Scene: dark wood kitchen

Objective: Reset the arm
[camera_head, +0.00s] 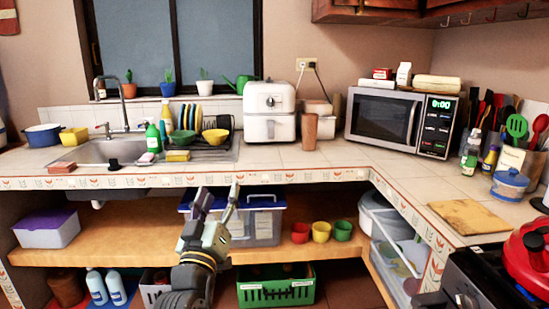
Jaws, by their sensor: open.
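My gripper (217,199) is in the lower middle of the head view, at the end of my arm, pointing up and away. Its two fingers are spread apart and nothing is between them.
The tiled counter (350,160) runs across and turns along the right. A sink (100,152), white air fryer (270,110) and microwave (397,121) are on it. Several cups (321,231) stand on the shelf. A stove with a red kettle (530,255) is at lower right.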

